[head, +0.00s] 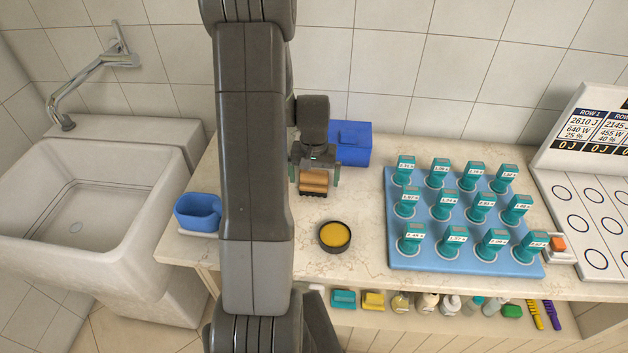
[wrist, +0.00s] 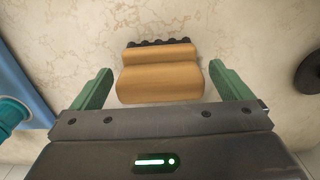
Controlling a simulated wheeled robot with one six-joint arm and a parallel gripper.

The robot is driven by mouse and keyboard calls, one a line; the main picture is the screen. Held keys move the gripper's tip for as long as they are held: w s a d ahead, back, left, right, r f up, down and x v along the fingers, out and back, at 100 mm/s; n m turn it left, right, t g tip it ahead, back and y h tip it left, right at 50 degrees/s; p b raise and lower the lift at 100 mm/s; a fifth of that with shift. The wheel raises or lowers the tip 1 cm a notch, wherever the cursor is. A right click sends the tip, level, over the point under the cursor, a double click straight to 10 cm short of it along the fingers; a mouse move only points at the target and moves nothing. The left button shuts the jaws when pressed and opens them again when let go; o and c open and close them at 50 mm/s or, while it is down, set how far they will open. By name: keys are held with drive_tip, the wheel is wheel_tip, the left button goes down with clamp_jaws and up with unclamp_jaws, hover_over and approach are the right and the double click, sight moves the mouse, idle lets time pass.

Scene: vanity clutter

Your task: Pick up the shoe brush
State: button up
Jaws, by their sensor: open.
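The shoe brush (head: 313,183) has a tan wooden body with dark bristles and sits on the stone counter. In the wrist view the shoe brush (wrist: 160,78) lies between my gripper's two green fingers, with a gap on each side. My gripper (head: 316,174) is open, pointing down over the brush. The wrist view shows my gripper (wrist: 160,88) with nothing clamped. The near part of the brush is close to the gripper body in the wrist view.
A blue box (head: 352,143) stands just behind my gripper. A round tin with yellow contents (head: 334,236) sits in front of the brush. A blue tray (head: 462,262) of teal-topped items is to the right. A blue cup (head: 198,212) stands left, near the sink (head: 110,190).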

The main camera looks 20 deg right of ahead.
sight(314, 172)
drive_tip(key=shift+f, duration=0.25)
drive_tip(key=shift+c, duration=0.2)
drive_tip(key=c, duration=1.1)
wheel_tip(314, 172, up, 10)
drive_tip(key=shift+r+b, duration=0.1)
drive_tip(key=shift+b, duration=0.55)
